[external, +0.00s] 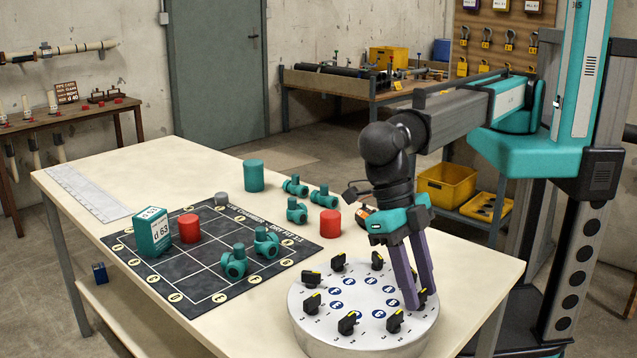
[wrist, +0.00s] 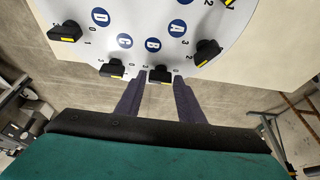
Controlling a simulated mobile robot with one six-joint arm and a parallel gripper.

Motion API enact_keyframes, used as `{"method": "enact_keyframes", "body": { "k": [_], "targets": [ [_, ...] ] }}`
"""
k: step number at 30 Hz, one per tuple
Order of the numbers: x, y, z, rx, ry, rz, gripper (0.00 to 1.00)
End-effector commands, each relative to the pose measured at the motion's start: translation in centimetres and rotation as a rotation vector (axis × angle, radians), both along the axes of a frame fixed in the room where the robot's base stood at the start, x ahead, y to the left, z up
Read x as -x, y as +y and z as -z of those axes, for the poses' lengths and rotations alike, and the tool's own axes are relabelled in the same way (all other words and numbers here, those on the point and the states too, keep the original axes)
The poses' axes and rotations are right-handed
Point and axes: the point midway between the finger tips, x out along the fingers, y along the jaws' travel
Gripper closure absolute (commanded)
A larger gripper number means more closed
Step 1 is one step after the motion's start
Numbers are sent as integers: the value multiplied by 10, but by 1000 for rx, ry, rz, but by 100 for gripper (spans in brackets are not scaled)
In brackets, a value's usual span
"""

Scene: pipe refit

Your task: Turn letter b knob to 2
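A round white panel (external: 345,330) on the table carries a ring of black knobs and blue letter badges. In the wrist view, the letter b badge (wrist: 153,44) sits inward of its black knob (wrist: 160,74), which has a yellow mark on its near side. My gripper (wrist: 160,84) is open, with one purple finger on each side of the b knob. The fingertips look level with it, but I cannot tell whether they touch it. In the external view my gripper (external: 420,298) points down at the panel's right edge, partly hiding that knob (external: 421,297).
The c knob (wrist: 112,68) is close left of my fingers and the a knob (wrist: 208,52) is to the right. A black gridded mat (external: 205,285) with teal fittings lies left of the panel. A red cylinder (external: 330,223) stands behind the panel.

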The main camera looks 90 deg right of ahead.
Motion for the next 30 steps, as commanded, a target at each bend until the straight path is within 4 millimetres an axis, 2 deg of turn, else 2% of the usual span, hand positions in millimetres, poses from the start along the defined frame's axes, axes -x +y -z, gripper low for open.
{"method": "enact_keyframes", "body": {
  "k": [1,4,5,17,30],
  "targets": [
    [0,0,0,0,0,0,74],
    [0,0,0,0,0,0,91],
    [0,0,0,0,0,0,94],
    [1,-1,1,0,0,53,93],
    [3,-3,2,-3,-1,337,93]
  ]
}}
